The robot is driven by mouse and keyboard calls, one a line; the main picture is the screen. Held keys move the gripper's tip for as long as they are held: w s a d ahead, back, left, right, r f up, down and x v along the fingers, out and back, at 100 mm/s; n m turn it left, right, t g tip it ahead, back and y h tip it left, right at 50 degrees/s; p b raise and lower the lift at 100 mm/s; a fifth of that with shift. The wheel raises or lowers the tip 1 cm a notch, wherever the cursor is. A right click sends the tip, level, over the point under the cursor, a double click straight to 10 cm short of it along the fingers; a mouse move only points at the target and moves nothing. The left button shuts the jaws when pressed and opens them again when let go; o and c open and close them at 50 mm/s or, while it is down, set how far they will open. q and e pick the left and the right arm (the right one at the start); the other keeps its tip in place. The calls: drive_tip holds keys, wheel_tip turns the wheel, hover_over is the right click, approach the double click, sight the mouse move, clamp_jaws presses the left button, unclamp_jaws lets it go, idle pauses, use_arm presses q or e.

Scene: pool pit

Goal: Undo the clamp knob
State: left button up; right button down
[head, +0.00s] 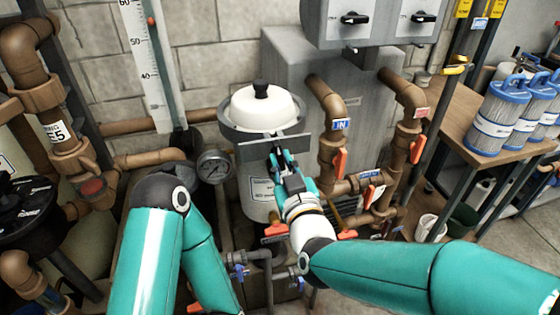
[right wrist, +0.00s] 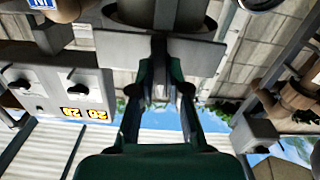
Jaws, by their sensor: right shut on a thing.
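The white filter housing (head: 258,196) stands upright left of centre in the head view, its domed lid (head: 262,107) on top with a black cap. A grey clamp band (head: 226,128) rings it below the lid, with a flat grey plate (head: 246,153) at the front. My right gripper (head: 277,158) is at this plate, shut on the clamp knob. The fingers mostly hide the knob. In the right wrist view, the knob (right wrist: 160,88) is a small grey shape between the two fingers, below the plate (right wrist: 120,52). My left arm shows at lower left, but its gripper is out of view.
A pressure gauge (head: 214,166) stands close left of the housing. Brown pipes (head: 326,108) with orange valve handles (head: 340,163) run close to its right. A grey control box (head: 362,22) hangs above. A bench (head: 462,128) with blue-capped cartridges (head: 495,117) is at right.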

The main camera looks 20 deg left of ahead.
drive_tip(key=n, duration=0.7)
drive_tip(key=shift+n, duration=0.4)
drive_tip(key=n, duration=0.6)
drive_tip(key=shift+r+p, duration=0.1)
drive_tip(key=shift+p, duration=0.25)
drive_tip(key=n, duration=0.6)
drive_tip(key=shift+p, duration=0.35)
drive_tip(key=n, duration=0.7)
drive_tip(key=shift+f+p, duration=0.2)
drive_tip(key=shift+p, duration=0.15)
